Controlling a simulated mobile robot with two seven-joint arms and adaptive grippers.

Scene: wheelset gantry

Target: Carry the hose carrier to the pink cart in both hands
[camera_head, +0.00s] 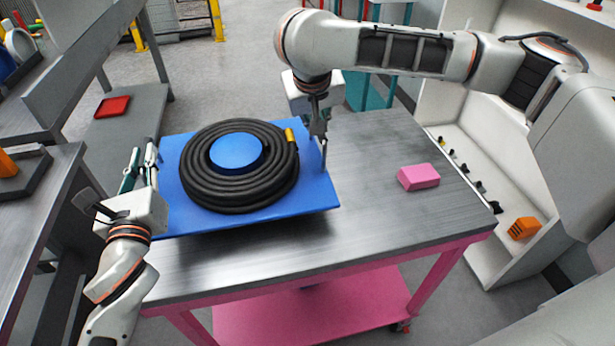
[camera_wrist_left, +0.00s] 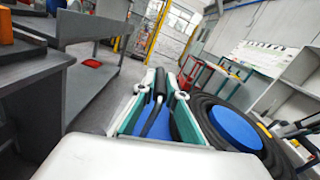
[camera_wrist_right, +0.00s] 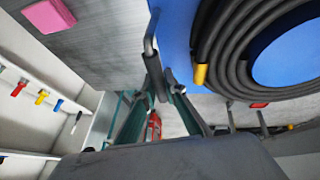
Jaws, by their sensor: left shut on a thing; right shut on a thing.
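The hose carrier (camera_head: 300,196) is a blue flat board with a black hose (camera_head: 240,201) coiled around a round blue hub (camera_head: 237,153). A yellow hose end (camera_head: 290,136) lies at the coil's right. The carrier is above the grey top of the pink cart (camera_head: 400,225); I cannot tell whether it touches. My left gripper (camera_head: 147,165) is shut at the board's left edge, on a handle that also shows in the left wrist view (camera_wrist_left: 158,88). My right gripper (camera_head: 320,130) is shut at the right edge, on a dark handle seen in the right wrist view (camera_wrist_right: 151,55).
A pink block (camera_head: 418,177) lies on the cart top, right of the carrier. A grey bench with a red tray (camera_head: 112,107) stands at the left. A white shelf unit holding an orange crate (camera_head: 524,228) stands at the right. The cart's front right top is clear.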

